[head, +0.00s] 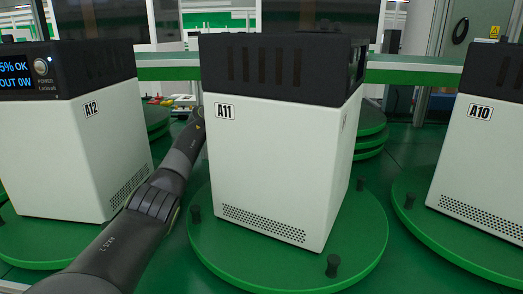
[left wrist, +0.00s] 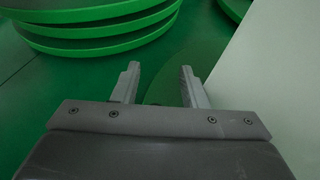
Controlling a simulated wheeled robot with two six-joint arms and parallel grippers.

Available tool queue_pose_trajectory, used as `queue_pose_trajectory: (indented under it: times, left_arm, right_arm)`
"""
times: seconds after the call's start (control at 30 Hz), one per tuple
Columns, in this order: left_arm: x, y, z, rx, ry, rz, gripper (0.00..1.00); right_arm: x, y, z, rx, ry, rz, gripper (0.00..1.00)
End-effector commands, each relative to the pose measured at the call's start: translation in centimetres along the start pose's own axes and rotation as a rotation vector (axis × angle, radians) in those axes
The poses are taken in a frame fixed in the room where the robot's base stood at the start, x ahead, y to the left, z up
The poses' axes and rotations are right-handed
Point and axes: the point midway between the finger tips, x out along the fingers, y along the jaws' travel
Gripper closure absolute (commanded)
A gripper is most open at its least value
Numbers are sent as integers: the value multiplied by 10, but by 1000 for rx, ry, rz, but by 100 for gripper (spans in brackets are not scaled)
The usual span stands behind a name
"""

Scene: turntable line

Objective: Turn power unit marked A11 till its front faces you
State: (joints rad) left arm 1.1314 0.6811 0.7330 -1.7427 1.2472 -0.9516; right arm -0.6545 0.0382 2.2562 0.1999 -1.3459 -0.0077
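The power unit marked A11 (head: 275,150) is a white box with a black top. It stands upright on a round green turntable (head: 225,245) with black pegs. A vented side with the A11 label faces me; its front panel does not show clearly, though a darker panel edge shows at the upper right. My left arm reaches past its left side, and the gripper is hidden behind the unit in the head view. In the left wrist view my left gripper (left wrist: 160,85) is open and empty, beside a white wall (left wrist: 275,70) of a unit. My right gripper is not in view.
Unit A12 (head: 80,155) stands on a turntable at the left, its lit display showing. Unit A10 (head: 485,150) stands on another at the right. Stacked green discs (left wrist: 100,30) lie near the left gripper. A green rail (head: 415,75) runs behind.

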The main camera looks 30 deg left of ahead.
Motion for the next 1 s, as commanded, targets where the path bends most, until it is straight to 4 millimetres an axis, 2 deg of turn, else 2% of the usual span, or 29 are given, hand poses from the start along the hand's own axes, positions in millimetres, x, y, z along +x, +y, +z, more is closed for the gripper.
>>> queue_pose_trajectory:
  times: [0.03,0.2,0.53,0.67,0.83,1.0]
  left_arm:
    - [-4,0,10,2,-2,1,60]
    - [-11,0,26,0,0,0,60]
    - [-12,0,29,-1,1,0,60]
    - [-14,0,33,-1,0,0,77]
    - [-22,0,54,0,0,0,100]
    - [-34,0,81,-1,0,0,100]
  right_arm:
    - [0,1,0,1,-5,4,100]
    - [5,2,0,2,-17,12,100]
    - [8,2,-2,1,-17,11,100]
    - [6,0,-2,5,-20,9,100]
    - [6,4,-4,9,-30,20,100]
    - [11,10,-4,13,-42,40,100]
